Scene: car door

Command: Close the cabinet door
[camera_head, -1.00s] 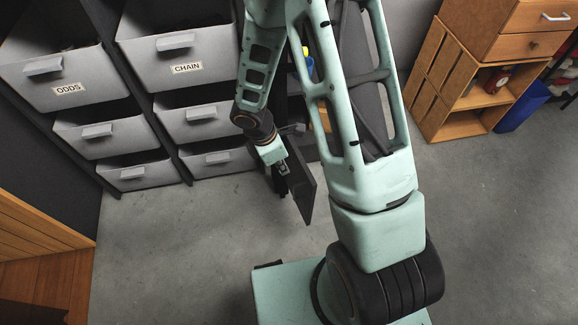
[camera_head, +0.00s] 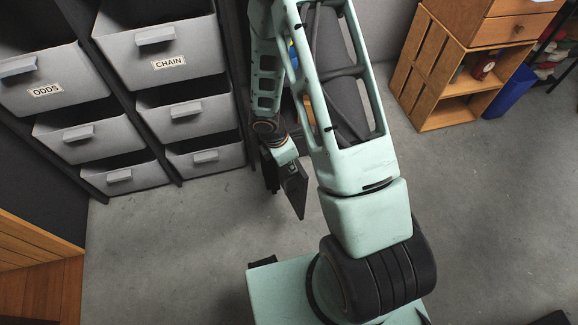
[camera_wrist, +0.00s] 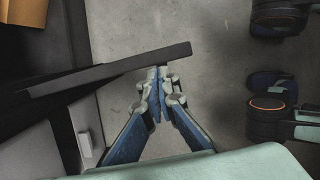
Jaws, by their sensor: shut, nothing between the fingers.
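The cabinet door (camera_head: 295,195) is a dark, thin panel standing open from the dark cabinet, partly hidden behind my arm in the head view. In the wrist view the door (camera_wrist: 110,69) is seen edge-on as a dark bar running from left to upper middle. My gripper (camera_wrist: 157,71) is shut and empty, with its blue-grey fingertips at the door's face near its free end. The tips look to be against the door or very close to it. In the head view the gripper (camera_head: 289,168) is small and the fingertips are hard to make out. The door's hinge side is hidden.
Grey drawers (camera_head: 165,50) labelled ODDS and CHAIN stand to the left of the door. A wooden shelf unit (camera_head: 455,75) and a blue bin (camera_head: 510,92) stand at the upper right. The concrete floor (camera_head: 180,255) in front is clear.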

